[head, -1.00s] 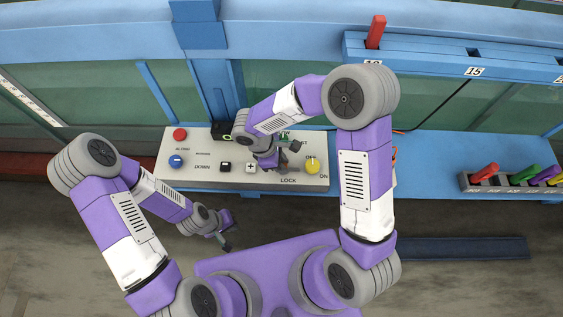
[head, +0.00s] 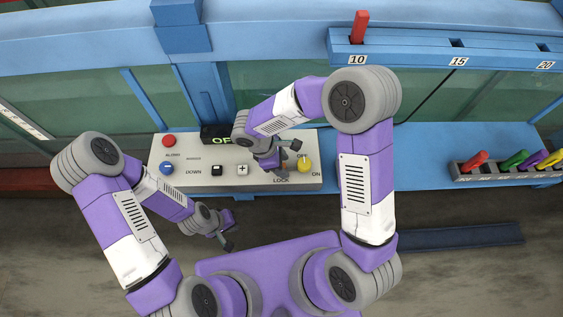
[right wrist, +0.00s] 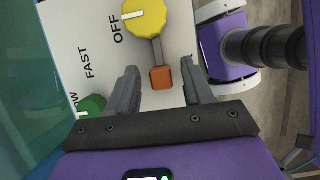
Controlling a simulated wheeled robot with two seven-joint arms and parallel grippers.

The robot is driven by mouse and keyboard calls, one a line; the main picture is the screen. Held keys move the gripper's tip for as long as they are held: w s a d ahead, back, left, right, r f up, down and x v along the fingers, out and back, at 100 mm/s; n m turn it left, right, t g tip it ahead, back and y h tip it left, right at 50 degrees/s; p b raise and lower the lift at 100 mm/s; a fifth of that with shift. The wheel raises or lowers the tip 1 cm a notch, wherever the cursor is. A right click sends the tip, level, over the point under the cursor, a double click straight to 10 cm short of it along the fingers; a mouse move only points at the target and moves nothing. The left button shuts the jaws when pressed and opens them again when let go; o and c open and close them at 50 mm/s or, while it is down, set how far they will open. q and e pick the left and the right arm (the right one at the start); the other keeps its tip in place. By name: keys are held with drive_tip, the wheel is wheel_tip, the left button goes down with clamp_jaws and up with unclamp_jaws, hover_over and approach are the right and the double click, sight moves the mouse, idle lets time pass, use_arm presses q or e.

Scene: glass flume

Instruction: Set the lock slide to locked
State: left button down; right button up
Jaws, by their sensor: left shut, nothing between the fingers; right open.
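The lock slide is an orange block (right wrist: 160,78) at the end of a short grey slot (right wrist: 156,50) on the pale control panel (head: 205,183). A yellow knob (right wrist: 145,17) is at the slot's other end. My right gripper (right wrist: 160,70) is open, with one finger on each side of the orange block and gaps showing; I cannot tell their height above the panel. In the head view my right gripper (head: 288,160) covers the slide, above the word LOCK. My left gripper (head: 226,241) is shut and empty, in front of the panel.
The panel also holds a red button (head: 169,141), a blue button (head: 166,168), black and white buttons and a green knob (right wrist: 92,105). A dark display (head: 210,134) is partly hidden by my arm. A rack of coloured handles (head: 505,171) stands at right.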

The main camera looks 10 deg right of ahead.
drive_tip(key=shift+a, duration=0.1)
use_arm(q)
drive_tip(key=shift+r+p, duration=0.3)
drive_tip(key=shift+p, duration=0.05)
use_arm(e)
drive_tip(key=v, duration=0.7)
drive_tip(key=shift+r, duration=0.3)
use_arm(q)
drive_tip(key=shift+s, duration=0.1)
